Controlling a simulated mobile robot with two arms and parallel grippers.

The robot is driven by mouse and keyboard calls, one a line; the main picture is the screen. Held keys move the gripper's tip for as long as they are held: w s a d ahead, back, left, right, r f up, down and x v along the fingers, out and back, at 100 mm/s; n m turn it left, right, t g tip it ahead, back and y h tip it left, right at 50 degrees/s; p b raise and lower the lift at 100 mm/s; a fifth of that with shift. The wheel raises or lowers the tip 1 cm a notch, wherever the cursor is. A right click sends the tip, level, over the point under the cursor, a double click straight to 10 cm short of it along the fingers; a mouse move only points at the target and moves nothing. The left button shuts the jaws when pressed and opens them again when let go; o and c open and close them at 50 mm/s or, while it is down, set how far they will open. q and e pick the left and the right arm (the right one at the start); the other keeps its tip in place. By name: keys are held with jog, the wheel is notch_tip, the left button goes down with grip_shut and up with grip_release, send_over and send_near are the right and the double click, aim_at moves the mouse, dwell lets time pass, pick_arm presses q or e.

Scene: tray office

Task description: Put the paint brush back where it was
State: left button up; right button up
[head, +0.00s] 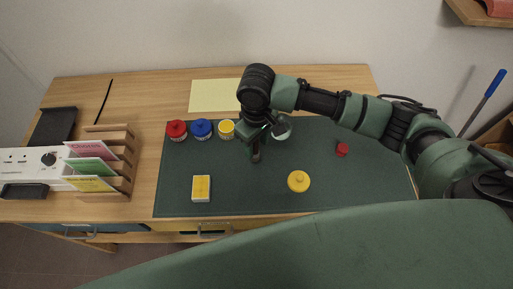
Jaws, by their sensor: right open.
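I cannot make out a paint brush for certain. A thin dark stick (104,101) lies slantwise on the bare wood at the back left; it is too small to tell whether it is a brush. My right gripper (256,155) points down over the green mat (240,188), right of the yellow paint pot (227,130). It is open, and I see nothing held in it. A red pot (176,130) and a blue pot (202,129) stand left of the yellow one. A pale pot (283,130) is partly hidden behind my wrist. My left gripper is out of view.
A yellow lid (298,181), a small red piece (342,149) and a yellow and white box (201,188) lie on the mat. A pale yellow sheet (214,95) lies behind the pots. A wooden rack (118,160) with coloured cards stands left. The mat's front middle is clear.

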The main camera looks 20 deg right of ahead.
notch_tip(320, 180, up, 9)
jog(key=shift+r, duration=0.1)
dwell(1.6)
